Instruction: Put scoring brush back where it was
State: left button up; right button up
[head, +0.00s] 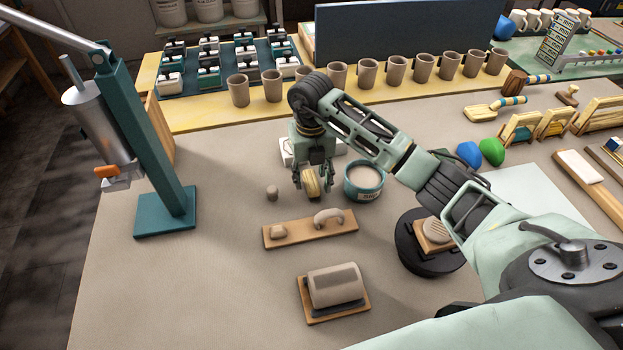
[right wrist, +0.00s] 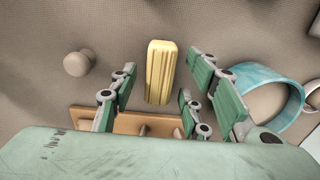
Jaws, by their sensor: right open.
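A yellow, ribbed block, which looks like the scoring brush (head: 312,183), stands on the grey table between the fingers of my right gripper (head: 314,187). In the right wrist view the brush (right wrist: 160,70) lies between the spread fingertips (right wrist: 163,82), with a gap on each side. The gripper is open and points down from above. The brush's lower end is hard to make out. My left gripper is not in view.
A teal-rimmed bowl (head: 363,190) stands close on the right of the gripper, and a small grey knob (head: 272,193) on the left. A wooden board (head: 290,236) with clay pieces lies in front. A row of cups (head: 368,74) stands behind. The table's left front is clear.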

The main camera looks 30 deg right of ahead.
aim_at(311, 179)
notch_tip(311, 179, up, 11)
jog(key=b, duration=0.1)
dwell(0.7)
